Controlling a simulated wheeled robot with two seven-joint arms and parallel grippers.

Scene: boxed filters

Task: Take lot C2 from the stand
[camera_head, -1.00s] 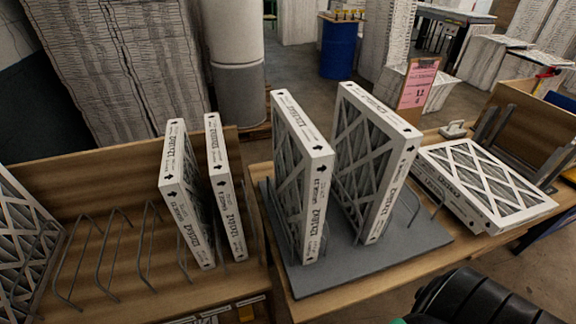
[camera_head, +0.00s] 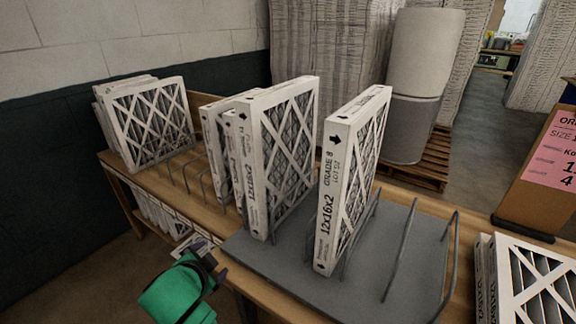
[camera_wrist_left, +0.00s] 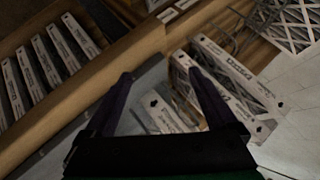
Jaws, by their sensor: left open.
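The stand (camera_head: 415,250) is a grey board with wire dividers, in the middle of the head view. Two white-framed filters are upright on it: a left filter (camera_head: 285,150) and a right filter (camera_head: 355,170). The right one reads 12x16x2, GRADE 8 and a lot line too small to read surely. My left gripper (camera_head: 208,262), on a green arm, is low at the stand's front left, apart from both filters. In the left wrist view its dark fingers (camera_wrist_left: 160,75) are open, with filter edges beyond them. My right gripper is not in view.
A wooden bench (camera_head: 120,165) at left has wire slots, with several filters at its far end and others beside the stand. Filters (camera_head: 525,285) and a pink order card (camera_head: 555,150) are at right.

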